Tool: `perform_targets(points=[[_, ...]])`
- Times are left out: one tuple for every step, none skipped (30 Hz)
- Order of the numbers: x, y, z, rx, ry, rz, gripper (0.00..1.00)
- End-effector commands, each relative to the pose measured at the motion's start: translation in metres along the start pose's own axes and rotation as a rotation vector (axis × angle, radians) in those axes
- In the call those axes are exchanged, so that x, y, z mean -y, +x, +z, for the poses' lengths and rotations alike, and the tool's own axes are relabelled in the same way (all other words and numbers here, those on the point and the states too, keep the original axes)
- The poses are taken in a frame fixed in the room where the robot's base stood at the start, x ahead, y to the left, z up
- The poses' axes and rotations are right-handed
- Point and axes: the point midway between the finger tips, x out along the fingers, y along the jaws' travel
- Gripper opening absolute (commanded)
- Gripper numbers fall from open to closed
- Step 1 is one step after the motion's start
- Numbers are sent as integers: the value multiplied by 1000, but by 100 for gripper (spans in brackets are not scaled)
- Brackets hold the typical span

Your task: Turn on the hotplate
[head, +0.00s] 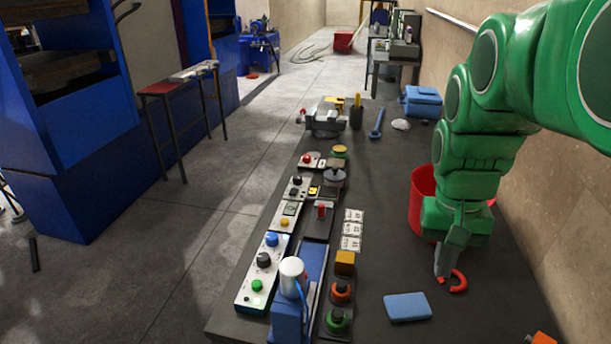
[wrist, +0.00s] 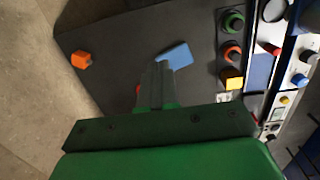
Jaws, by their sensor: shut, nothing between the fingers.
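I cannot tell for certain which device is the hotplate. A dark round plate (head: 334,178) sits on the bench beside a small panel with a black knob (head: 297,181), and may be it. My gripper (head: 441,274) points down over the right part of the bench, well to the right of the controls. Its fingers are shut and empty, and they also show in the wrist view (wrist: 158,78). A red hook-shaped piece (head: 459,282) is right beside the fingertips in the head view; whether they touch is unclear.
A blue block (head: 407,307) lies in front of my gripper. A red bin (head: 422,200) stands behind my arm. A row of control panels (head: 266,268) lines the bench's left edge, with a white-topped blue device (head: 290,300) at the front. Mid-bench is mostly clear.

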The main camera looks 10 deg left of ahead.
Motion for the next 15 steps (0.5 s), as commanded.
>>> perform_targets(points=[[3, -4, -11, -6, 0, 3, 0], [5, -6, -17, -8, 1, 5, 0], [7, -8, -25, -10, 4, 7, 0], [8, -10, -30, -13, 5, 9, 0], [10, -12, -36, -17, 7, 11, 0], [12, -15, -44, -23, 8, 13, 0], [14, -18, -50, -28, 9, 14, 0], [16, -19, -56, -30, 9, 16, 0], [19, -21, -63, -33, 11, 18, 0], [21, -22, -69, -35, 12, 20, 0], [23, -24, -74, -39, 13, 21, 0], [26, -27, -82, -46, 14, 23, 0], [28, -30, -88, -51, 14, 24, 0], [31, -31, -93, -54, 14, 25, 0], [34, -32, -101, -56, 15, 28, 0]])
